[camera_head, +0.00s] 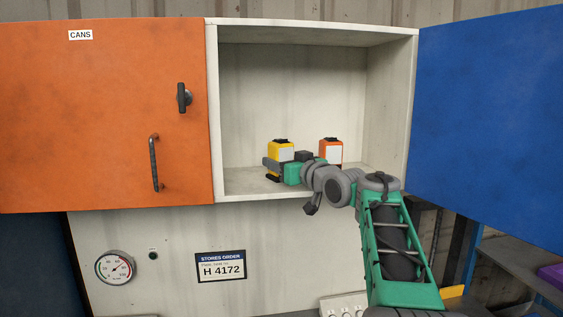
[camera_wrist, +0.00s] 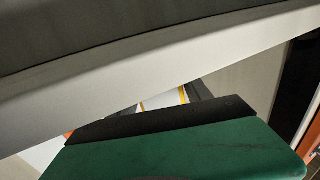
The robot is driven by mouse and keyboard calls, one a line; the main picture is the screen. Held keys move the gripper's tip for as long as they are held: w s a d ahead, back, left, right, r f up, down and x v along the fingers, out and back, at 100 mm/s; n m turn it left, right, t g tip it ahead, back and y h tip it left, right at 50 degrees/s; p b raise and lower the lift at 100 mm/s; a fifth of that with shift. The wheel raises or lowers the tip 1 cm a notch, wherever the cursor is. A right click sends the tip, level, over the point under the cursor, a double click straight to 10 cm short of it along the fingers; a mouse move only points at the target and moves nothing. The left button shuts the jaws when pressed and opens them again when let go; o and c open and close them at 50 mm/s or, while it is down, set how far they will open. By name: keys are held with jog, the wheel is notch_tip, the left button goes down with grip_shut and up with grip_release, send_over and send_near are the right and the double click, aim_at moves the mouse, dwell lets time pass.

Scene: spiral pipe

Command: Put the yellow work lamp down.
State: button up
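The yellow work lamp (camera_head: 281,152) is in the open cabinet, upright, with a white panel on its front and a dark top. My gripper (camera_head: 287,165) is at its lower front, with a finger on either side, and appears shut on it. The gripper hides part of the lamp, and I cannot tell whether its base touches the shelf. In the wrist view, a white and yellow strip of the lamp (camera_wrist: 165,100) shows beyond the dark edge of my green gripper body.
An orange lamp (camera_head: 331,150) stands in the cabinet to the right. The pale cabinet (camera_head: 213,120) has an orange door (camera_head: 90,110) at left and a blue door (camera_head: 490,110) swung open at right. Free shelf floor (camera_head: 240,181) lies left of the yellow lamp.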

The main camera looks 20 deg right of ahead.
jog(key=o, duration=0.3)
jog(key=shift+r, duration=0.1)
jog(key=shift+s+r, duration=0.1)
jog(key=s+b, duration=0.1)
jog(key=s, duration=0.2)
jog(key=s+d+b, duration=0.1)
jog(key=s+b, duration=0.1)
jog(key=s, duration=0.2)
jog(key=s+d+b, duration=0.1)
jog(key=s, duration=0.2)
jog(key=shift+s+d+b, duration=0.1)
jog(key=shift+s+b, duration=0.2)
jog(key=shift+s, duration=0.5)
